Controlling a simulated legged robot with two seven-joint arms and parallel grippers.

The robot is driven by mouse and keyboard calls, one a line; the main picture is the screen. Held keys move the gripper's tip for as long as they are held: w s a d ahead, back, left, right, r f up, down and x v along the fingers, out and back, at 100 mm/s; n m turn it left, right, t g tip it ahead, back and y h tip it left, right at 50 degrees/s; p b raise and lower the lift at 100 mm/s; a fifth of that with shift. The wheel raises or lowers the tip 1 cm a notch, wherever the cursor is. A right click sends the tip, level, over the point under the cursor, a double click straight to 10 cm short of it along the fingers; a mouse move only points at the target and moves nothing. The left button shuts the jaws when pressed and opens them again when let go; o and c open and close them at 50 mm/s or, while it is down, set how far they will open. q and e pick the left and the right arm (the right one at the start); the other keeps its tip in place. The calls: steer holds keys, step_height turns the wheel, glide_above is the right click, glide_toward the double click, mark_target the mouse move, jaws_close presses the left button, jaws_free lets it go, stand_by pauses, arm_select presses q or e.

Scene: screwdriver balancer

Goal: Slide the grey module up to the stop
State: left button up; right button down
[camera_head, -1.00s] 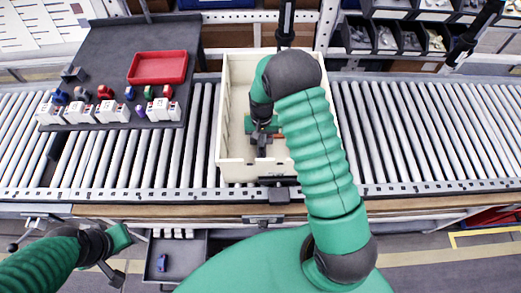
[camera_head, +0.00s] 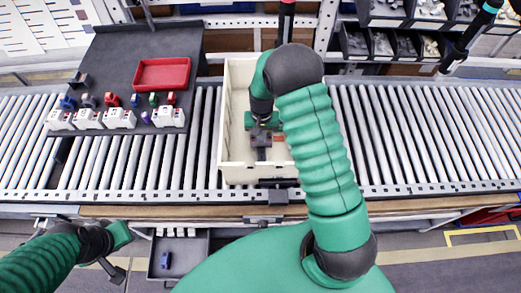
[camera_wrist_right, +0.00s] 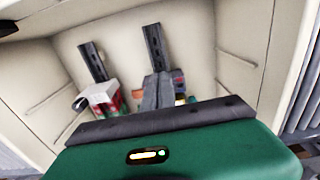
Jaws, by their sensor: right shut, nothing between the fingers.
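My right gripper (camera_head: 262,137) reaches down into a cream box (camera_head: 239,172) on the roller conveyor. In the right wrist view its grey fingers (camera_wrist_right: 158,93) are shut, in front of a dark slotted rail (camera_wrist_right: 155,45) on the box floor. A small grey piece with a red mark (camera_wrist_right: 178,75), possibly the grey module, shows beside the fingertips; the fingers hide most of it, so I cannot tell whether they touch. A white, red and green module (camera_wrist_right: 104,97) sits at a second dark rail (camera_wrist_right: 91,60). My left gripper (camera_head: 115,268) hangs left, its jaws unclear.
A dark table (camera_head: 125,75) at the left holds a red tray (camera_head: 161,73) and several white holders with coloured parts. A grey drawer (camera_head: 187,258) with a blue part is below the conveyor. The box walls surround my right gripper closely. The rollers on both sides are clear.

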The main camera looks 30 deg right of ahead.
step_height(320, 180, up, 8)
steer(key=p, duration=0.5)
steer(key=shift+s+a+r+p, duration=0.2)
steer(key=shift+s+r+p, duration=0.1)
steer(key=shift+p, duration=0.1)
